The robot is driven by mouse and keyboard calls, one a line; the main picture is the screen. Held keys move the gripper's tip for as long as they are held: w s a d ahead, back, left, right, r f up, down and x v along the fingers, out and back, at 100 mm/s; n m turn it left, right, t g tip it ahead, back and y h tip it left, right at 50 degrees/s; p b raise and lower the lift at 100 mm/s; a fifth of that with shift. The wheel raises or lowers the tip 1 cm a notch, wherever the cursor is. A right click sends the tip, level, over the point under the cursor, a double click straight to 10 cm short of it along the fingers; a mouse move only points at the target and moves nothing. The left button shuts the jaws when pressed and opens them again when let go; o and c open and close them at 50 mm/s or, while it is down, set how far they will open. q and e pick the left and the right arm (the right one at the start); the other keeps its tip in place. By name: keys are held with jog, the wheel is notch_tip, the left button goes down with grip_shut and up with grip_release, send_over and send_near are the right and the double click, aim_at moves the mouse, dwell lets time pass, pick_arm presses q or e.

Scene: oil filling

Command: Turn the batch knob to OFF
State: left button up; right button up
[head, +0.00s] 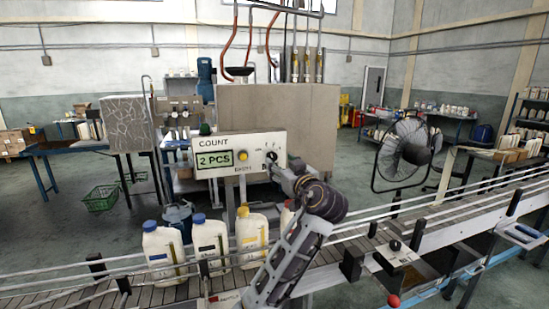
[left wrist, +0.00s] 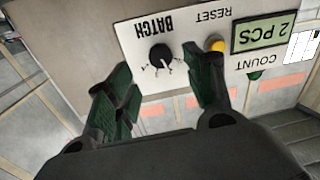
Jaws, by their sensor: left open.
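In the head view the knob (head: 271,156) is partly hidden by my left gripper (head: 276,168). In the left wrist view my left gripper (left wrist: 156,75) is open, with one dark green finger on each side of the knob and gaps between. My right gripper is not in view.
The panel's display (head: 214,159) reads 2 PCS, with a yellow reset button (left wrist: 216,46) beside it. Several white bottles (head: 209,242) stand on the conveyor (head: 450,219) below the panel. A black fan (head: 405,152) stands at the right.

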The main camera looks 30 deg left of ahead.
aim_at(273, 158)
pick_arm(q)
jog(key=p+x, duration=0.1)
jog(key=x, duration=0.3)
jog(key=shift+w+a, duration=0.1)
jog(key=shift+a, duration=0.15)
jog(key=shift+x, duration=0.8)
jog(key=c, duration=1)
jog(key=shift+c, duration=0.2)
